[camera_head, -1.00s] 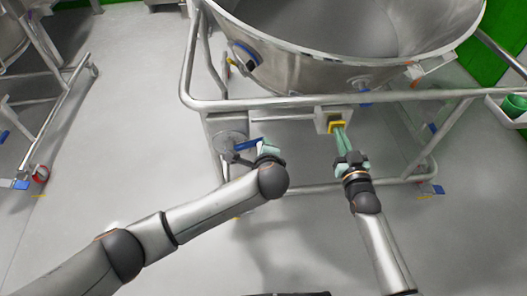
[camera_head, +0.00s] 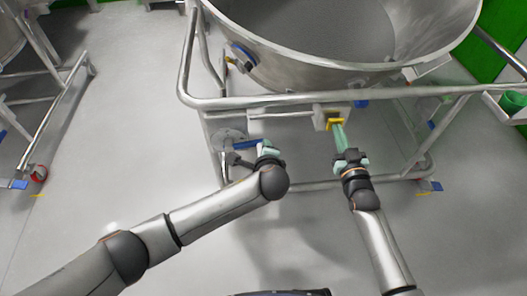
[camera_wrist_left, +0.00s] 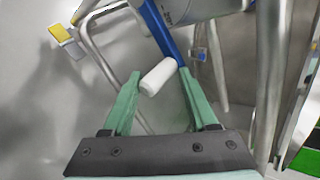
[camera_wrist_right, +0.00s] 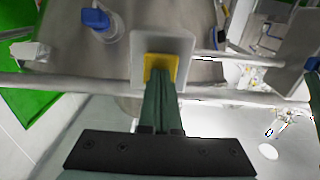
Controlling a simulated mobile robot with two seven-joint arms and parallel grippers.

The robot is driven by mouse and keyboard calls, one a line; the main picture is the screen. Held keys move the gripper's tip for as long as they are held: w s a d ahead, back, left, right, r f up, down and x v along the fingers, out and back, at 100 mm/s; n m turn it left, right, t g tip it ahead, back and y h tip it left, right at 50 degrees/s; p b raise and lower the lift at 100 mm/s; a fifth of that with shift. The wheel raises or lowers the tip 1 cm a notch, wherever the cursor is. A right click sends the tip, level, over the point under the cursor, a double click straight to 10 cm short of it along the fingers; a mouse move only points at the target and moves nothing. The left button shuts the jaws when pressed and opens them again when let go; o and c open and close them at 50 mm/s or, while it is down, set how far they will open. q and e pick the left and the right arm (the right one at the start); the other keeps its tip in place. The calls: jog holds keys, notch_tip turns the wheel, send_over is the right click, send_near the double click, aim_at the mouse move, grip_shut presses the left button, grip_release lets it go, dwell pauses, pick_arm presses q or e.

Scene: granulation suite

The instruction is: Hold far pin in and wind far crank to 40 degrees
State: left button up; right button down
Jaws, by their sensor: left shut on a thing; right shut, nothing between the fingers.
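The far crank has a blue arm (camera_head: 247,145) on a grey round hub (camera_head: 229,140), low on the vessel's frame. Its white handle (camera_wrist_left: 158,77) sits between the green fingertips of my left gripper (camera_head: 266,147), which is shut on it. In the left wrist view the blue arm runs up and left from the handle. My right gripper (camera_head: 337,130) is shut with nothing between its fingers.
A large steel vessel (camera_head: 340,75) stands in a tubular frame (camera_head: 290,103), whose rail runs just above both grippers. Another frame (camera_head: 55,100) stands at the left. The floor between is clear.

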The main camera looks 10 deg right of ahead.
pick_arm(q)
jog(key=shift+w+a+f, duration=0.15)
jog(key=shift+a+f, duration=0.15)
jog(key=shift+f, duration=0.3)
jog(key=shift+w+a+f, duration=0.1)
jog(key=shift+a+f, duration=0.15)
jog(key=shift+f, duration=0.3)
pick_arm(e)
jog(key=shift+f, duration=0.15)
dwell(1.3)
jog(key=s, duration=0.8)
dwell(0.5)
pick_arm(q)
jog(key=o, duration=1.1)
jog(key=shift+d, duration=0.1)
jog(key=shift+s+d, duration=0.15)
jog(key=shift+s, duration=0.15)
jog(key=s, duration=0.9)
jog(key=shift+s, duration=0.35)
